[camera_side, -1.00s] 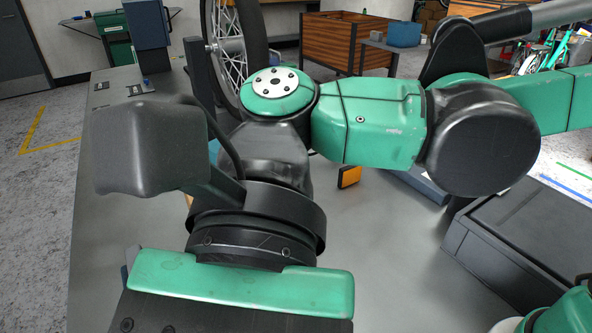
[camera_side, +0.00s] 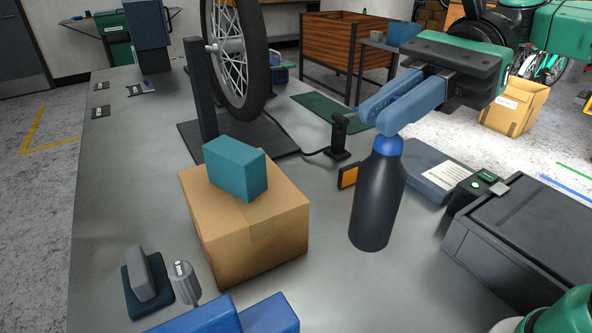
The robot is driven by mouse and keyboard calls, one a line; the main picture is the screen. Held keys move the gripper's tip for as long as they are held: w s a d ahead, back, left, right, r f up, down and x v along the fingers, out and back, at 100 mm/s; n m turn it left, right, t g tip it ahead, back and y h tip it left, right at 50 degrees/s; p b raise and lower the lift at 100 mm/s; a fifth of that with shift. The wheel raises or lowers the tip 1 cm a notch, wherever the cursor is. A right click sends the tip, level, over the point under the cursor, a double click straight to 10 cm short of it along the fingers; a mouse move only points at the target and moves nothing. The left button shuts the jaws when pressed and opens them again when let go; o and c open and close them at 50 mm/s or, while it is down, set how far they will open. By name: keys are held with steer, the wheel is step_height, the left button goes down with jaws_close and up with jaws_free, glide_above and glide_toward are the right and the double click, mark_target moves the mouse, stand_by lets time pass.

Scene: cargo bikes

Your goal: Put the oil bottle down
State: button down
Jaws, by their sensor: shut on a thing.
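The oil bottle (camera_side: 377,205) is dark grey, almost black, with a blue cap (camera_side: 388,145). It is upright, tilted slightly at most, right of the cardboard box. My gripper (camera_side: 378,118) reaches in from the upper right, and its blue fingers are shut on the bottle at the cap. The fingers hide part of the cap's top. The bottle's base is at or just above the grey bench top (camera_side: 330,285); I cannot tell whether it touches.
A cardboard box (camera_side: 250,235) with a teal block (camera_side: 235,167) on top stands left of the bottle. An orange-faced block (camera_side: 348,176), a blue-grey book-like box (camera_side: 436,168) and a black case (camera_side: 530,240) are close by. A wheel stand (camera_side: 195,100) is behind.

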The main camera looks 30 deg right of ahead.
step_height(320, 180, down, 18)
steer(key=shift+r, duration=0.2)
steer(key=c, duration=0.9)
jaws_free()
steer(key=w+d+r+n+t+h, duration=0.1)
steer(key=w+d+n+t+h, duration=0.1)
steer(key=d+n+h, duration=0.4)
steer(key=w+d+n+t+h, duration=0.3)
steer(key=d+n+t+h, duration=0.2)
steer(key=n, duration=0.7)
steer(key=d+h, duration=0.2)
steer(key=h, duration=0.1)
steer(key=shift+w+d+r, duration=0.2)
steer(key=shift+w+r, duration=0.15)
steer(key=shift+r, duration=0.05)
